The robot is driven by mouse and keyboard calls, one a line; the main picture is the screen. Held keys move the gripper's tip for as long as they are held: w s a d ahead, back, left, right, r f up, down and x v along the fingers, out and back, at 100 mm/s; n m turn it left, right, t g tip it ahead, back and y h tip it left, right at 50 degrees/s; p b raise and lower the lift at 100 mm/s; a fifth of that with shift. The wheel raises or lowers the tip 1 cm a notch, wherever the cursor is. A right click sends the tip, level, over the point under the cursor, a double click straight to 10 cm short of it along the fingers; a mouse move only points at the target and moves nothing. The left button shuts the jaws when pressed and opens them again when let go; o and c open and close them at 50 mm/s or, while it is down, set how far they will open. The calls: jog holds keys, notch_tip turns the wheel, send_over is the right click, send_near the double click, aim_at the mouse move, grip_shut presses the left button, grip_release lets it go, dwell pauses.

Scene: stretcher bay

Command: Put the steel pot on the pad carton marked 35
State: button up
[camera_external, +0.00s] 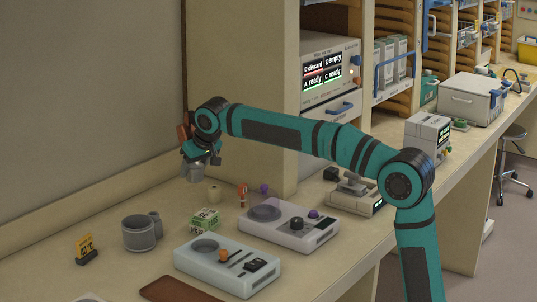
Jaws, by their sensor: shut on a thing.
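My gripper (202,159) is shut on the steel pot (192,172), a small grey metal vessel, and holds it up in the air above the counter. The pot hangs below the jaws, a little above and left of a green and white carton (205,219). This carton stands on the counter and looks like the pad carton; the number on it is too small to read surely. Its top looks bare. The pot is clear of the carton. The jaws partly cover the pot's upper part.
A grey cup-like container (138,235) and a yellow sign (84,246) stand left of the carton. A pale device (226,268) lies in front, and a grey device (288,228) is to the right. A small beige jar (214,194) and an orange-red item (242,194) stand behind.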

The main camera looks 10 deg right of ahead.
aim_at(200, 175)
jog(key=s+d, duration=0.2)
jog(key=s, duration=0.1)
jog(key=shift+r, duration=0.2)
jog(key=shift+f, duration=5)
jog(key=shift+f, duration=0.1)
jog(key=o, duration=1)
jog(key=v, duration=1.2)
